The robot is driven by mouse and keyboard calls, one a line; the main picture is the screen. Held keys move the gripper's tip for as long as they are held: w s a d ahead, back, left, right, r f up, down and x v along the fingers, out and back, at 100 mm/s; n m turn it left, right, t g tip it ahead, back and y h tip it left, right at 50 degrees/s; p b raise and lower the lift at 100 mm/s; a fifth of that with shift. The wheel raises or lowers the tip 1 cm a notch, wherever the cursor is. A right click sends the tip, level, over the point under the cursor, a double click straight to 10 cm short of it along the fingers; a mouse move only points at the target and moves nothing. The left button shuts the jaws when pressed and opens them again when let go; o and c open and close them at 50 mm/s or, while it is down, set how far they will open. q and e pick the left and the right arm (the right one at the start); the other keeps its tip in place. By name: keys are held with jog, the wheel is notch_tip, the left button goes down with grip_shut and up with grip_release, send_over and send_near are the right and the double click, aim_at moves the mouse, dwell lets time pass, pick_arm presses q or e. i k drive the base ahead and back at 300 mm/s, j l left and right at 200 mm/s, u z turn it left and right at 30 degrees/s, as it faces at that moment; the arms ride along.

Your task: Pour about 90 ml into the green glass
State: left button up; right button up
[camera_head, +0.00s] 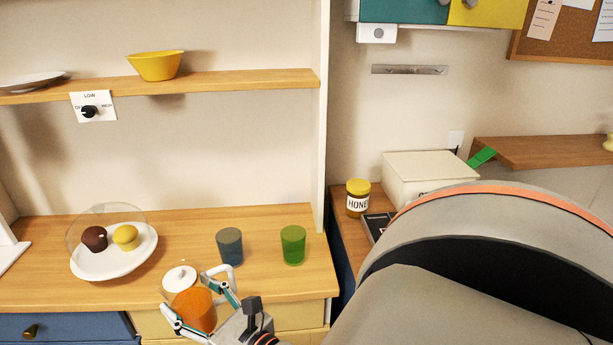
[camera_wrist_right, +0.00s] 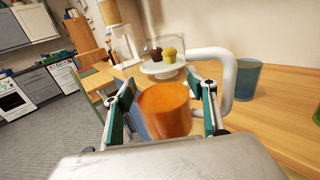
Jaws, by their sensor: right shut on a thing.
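The green glass (camera_head: 293,246) stands upright on the wooden counter, right of a blue-grey glass (camera_head: 230,247). At the right edge of the right wrist view, only a sliver of the green glass (camera_wrist_right: 317,116) shows. My right gripper (camera_head: 187,296) is shut around a clear jug with orange contents (camera_head: 195,312), a white lid (camera_head: 180,277) and a white handle (camera_wrist_right: 229,80). The jug is at the counter's front edge, left of and nearer than both glasses. Whether its base touches anything is hidden. My left gripper is out of view.
A white plate (camera_head: 99,264) with a brown and a yellow muffin under a clear dome stands at the left. The blue-grey glass stands between jug and green glass. A honey jar (camera_head: 358,198) and white box (camera_head: 425,174) are at the right. A shelf (camera_head: 230,81) runs above.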

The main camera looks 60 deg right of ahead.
aim_at(293, 238)
jog(key=k+l, duration=0.65)
jog(key=l, duration=0.15)
